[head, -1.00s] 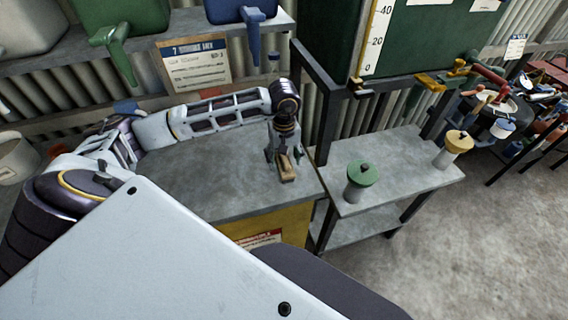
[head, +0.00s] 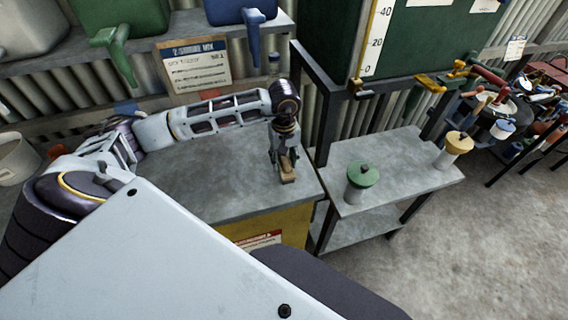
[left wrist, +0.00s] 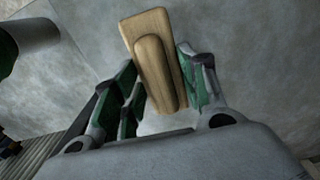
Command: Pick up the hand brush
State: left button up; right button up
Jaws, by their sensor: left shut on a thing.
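The hand brush (head: 287,172) is a small wooden piece near the right end of the grey bench top. In the left wrist view the brush (left wrist: 158,62) shows a pale wooden back with a raised rounded handle. My left gripper (head: 284,160) points down over it. In the left wrist view the left gripper (left wrist: 160,88) has its green-padded fingers on both sides of the handle, shut on it. Whether the brush is lifted off the bench cannot be told. My right gripper is not in view.
A lower grey side table (head: 405,178) holds a green-lidded canister (head: 361,184) and a yellow-lidded canister (head: 453,150). A dark frame post (head: 322,110) stands close right of the gripper. A paper sign (head: 196,66) stands behind my arm. The bench top (head: 210,180) left of the brush is clear.

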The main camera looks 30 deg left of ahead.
aim_at(284, 158)
pick_arm(q)
jog(key=shift+r, duration=0.1)
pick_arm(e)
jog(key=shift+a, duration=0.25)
